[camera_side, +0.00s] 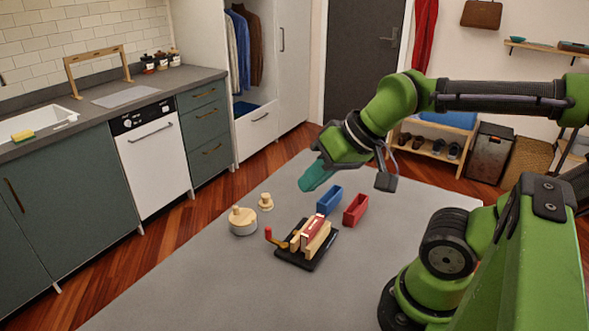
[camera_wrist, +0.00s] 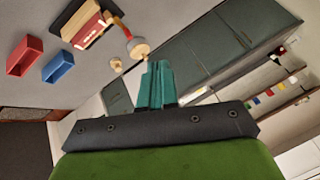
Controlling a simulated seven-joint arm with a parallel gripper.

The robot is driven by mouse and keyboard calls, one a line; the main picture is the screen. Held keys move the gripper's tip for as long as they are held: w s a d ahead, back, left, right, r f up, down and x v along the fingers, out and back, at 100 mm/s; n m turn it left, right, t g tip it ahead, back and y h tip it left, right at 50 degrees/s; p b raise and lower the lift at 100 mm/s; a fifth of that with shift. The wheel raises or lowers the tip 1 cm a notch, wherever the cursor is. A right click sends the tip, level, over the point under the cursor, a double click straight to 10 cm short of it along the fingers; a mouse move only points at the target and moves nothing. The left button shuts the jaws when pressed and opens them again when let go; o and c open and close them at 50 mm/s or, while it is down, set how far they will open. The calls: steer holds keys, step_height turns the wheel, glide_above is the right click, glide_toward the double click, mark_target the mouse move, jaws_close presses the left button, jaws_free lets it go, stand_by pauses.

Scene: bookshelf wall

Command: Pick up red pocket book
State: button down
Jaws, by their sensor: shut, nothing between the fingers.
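The red pocket book (camera_side: 314,229) appears to be the red piece standing among pale wooden blocks on a small black stand (camera_side: 292,260) on the grey table. In the wrist view the red piece (camera_wrist: 88,32) shows at the upper left, beside pale blocks. My gripper (camera_side: 312,184) has teal fingers and hangs in the air above the table, behind the stand and well apart from it. The fingers also show in the wrist view (camera_wrist: 157,80), pressed together with nothing between them.
A blue open box (camera_side: 329,200) and a red open box (camera_side: 356,210) stand behind the stand. A round wooden container (camera_side: 243,221) and a small wooden piece (camera_side: 265,202) stand to its left. A red-handled part (camera_side: 272,237) sticks out at the stand's left. The front table is clear.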

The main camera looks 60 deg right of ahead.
steer(key=c, duration=1.8)
jaws_free()
steer(key=o, duration=0.9)
steer(key=shift+c, duration=0.2)
